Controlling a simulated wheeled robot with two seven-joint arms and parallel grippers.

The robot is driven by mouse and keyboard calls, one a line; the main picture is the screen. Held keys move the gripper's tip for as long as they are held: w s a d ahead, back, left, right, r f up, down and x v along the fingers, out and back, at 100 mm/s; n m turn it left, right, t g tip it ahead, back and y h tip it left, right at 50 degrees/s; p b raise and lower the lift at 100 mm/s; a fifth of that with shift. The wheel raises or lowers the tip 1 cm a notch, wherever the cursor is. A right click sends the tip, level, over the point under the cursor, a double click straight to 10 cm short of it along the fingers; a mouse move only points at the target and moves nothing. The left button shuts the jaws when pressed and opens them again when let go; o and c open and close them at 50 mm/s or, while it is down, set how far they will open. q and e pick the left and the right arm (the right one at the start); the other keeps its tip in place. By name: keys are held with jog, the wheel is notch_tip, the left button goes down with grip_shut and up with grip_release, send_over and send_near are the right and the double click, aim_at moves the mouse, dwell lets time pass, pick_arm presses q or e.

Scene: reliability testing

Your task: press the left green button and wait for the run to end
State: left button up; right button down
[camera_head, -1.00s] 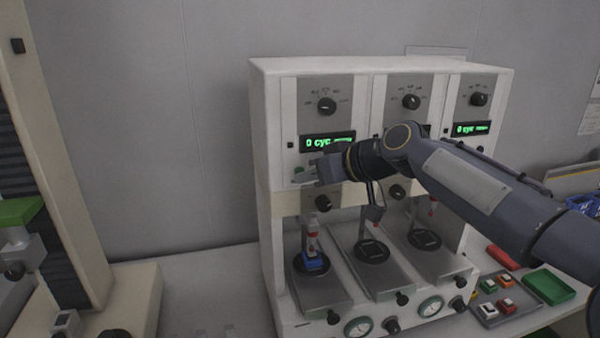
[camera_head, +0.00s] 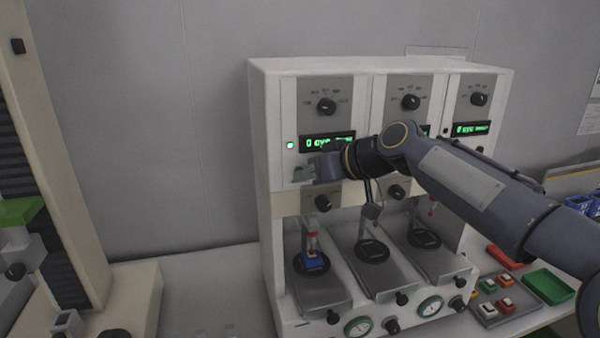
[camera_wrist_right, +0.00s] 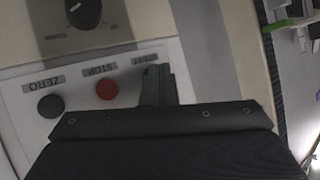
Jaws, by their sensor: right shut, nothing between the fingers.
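The test machine (camera_head: 262,120) has three stations side by side. My right gripper (camera_head: 300,174) is shut and empty, with its tips at the left station's button panel, just below the left display (camera_head: 327,142). The display glows green and starts with "0 cyc". A small light (camera_head: 290,146) left of it is lit. In the right wrist view the shut fingers (camera_wrist_right: 158,84) cover the spot by the partly hidden START label, so the left green button is hidden. The red STOP button (camera_wrist_right: 107,90) and dark ZERO button (camera_wrist_right: 50,106) show beside it. My left gripper is out of view.
A blue sample holder (camera_head: 312,260) sits under the left station's plunger. A tray with small coloured blocks (camera_head: 492,300) and a green tray (camera_head: 549,286) are at the right.

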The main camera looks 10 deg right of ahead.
dwell(0.4)
jog(key=shift+s+b, duration=0.45)
jog(key=shift+s, duration=0.3)
jog(key=shift+s+d+b, duration=0.1)
jog(key=shift+s+b, duration=1.05)
jog(key=shift+s, duration=1.4)
